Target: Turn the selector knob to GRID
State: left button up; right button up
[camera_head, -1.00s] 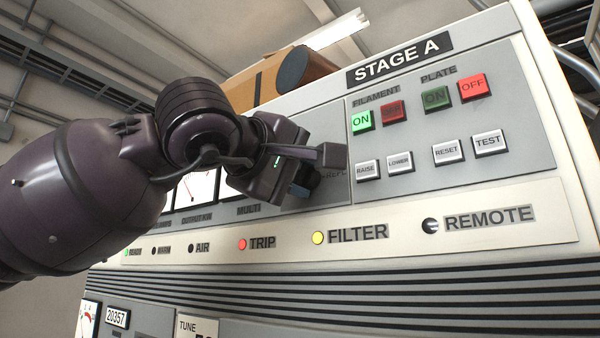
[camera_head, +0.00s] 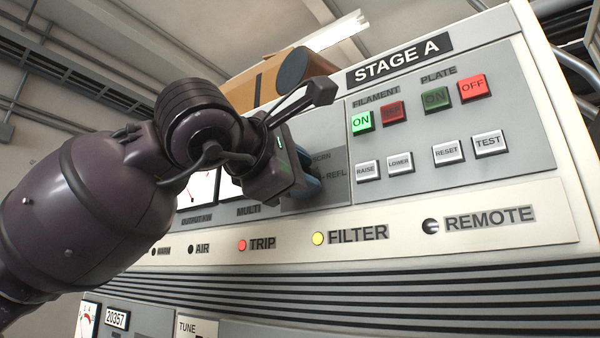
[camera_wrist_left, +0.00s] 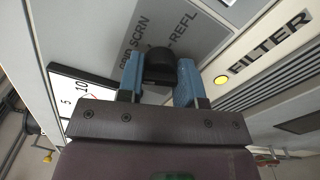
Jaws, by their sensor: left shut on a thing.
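The selector knob (camera_wrist_left: 160,62) is black and shows in the left wrist view on a grey panel. The labels "GRID" and "SCRN" lie to its left and above, and "REFL" above right. My left gripper (camera_wrist_left: 159,80) is shut on the knob, with one blue finger on each side of it. In the head view my left gripper (camera_head: 308,175) reaches the panel from the left and hides the knob. The knob's pointer cannot be made out. My right gripper is not in view.
Right of the gripper is a panel with ON, OFF, RAISE, LOWER, RESET and TEST buttons (camera_head: 400,161). Below runs a strip with the yellow FILTER lamp (camera_head: 318,238) and red TRIP lamp (camera_head: 242,245). White meters (camera_head: 197,188) sit behind my arm.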

pick_arm(q)
jog(key=shift+n, duration=1.1)
jog(key=o, duration=0.9)
jog(key=v, duration=1)
jog(key=shift+s+a, duration=0.2)
jog(key=shift+s, duration=0.15)
